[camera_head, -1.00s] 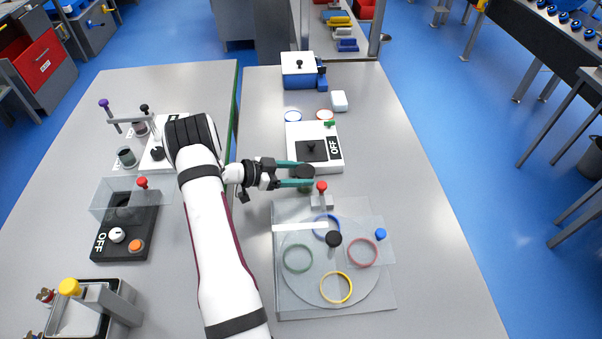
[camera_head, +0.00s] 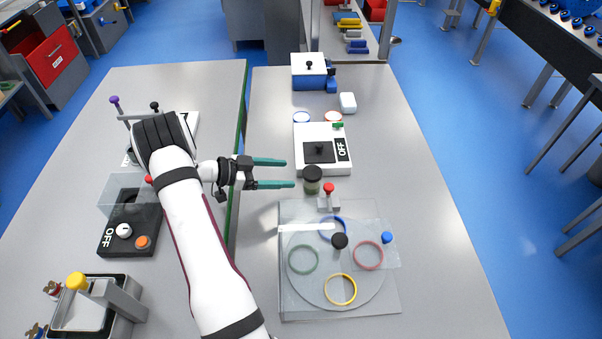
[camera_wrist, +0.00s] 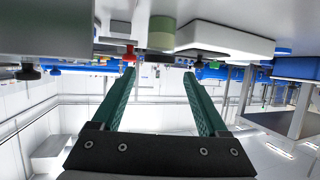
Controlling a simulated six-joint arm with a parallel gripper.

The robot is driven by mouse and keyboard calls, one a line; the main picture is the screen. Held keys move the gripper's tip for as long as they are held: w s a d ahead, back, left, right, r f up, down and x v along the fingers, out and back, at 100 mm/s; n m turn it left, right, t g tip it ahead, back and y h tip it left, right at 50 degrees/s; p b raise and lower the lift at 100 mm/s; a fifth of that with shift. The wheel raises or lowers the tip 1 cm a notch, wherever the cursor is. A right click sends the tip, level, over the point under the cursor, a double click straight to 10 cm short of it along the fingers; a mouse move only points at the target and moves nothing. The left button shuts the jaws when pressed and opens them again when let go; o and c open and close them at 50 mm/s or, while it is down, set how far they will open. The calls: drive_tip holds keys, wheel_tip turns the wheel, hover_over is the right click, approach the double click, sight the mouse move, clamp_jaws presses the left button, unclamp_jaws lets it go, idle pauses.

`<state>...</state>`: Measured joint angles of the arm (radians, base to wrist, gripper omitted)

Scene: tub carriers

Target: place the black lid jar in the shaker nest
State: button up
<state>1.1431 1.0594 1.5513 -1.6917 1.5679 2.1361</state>
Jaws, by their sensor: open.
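The black lid jar (camera_head: 312,181), with a dark green body, stands upright on the grey table, just in front of a white OFF unit. It also shows in the wrist view (camera_wrist: 161,34), where the picture is upside down. My gripper (camera_head: 290,173) is open and empty, its green fingers pointing at the jar from the left, tips apart from it. In the wrist view the fingers (camera_wrist: 159,71) are spread with nothing between them. The white unit (camera_head: 338,168) has a dark square plate and black knob. I cannot tell which fixture is the shaker nest.
A red-knobbed block (camera_head: 328,202) stands close in front of the jar. Nearer is a clear-covered turntable (camera_head: 290,300) with coloured rings. A blue-white box (camera_head: 309,82) and small white block (camera_head: 348,102) stand behind. The table's right side is clear.

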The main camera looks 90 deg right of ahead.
drive_tip(key=v, duration=0.3)
drive_tip(key=shift+w+r, duration=0.15)
drive_tip(key=shift+w, duration=0.05)
drive_tip(key=o, duration=0.4)
drive_tip(key=shift+w+a+r, duration=0.15)
drive_tip(key=shift+w+a, duration=0.05)
drive_tip(key=shift+w, duration=0.2)
drive_tip(key=shift+c, duration=0.2)
drive_tip(key=n+t, duration=1.2)
approach(312, 174)
drive_tip(key=shift+h, duration=0.4)
drive_tip(key=x, duration=1)
drive_tip(key=shift+a, duration=0.3)
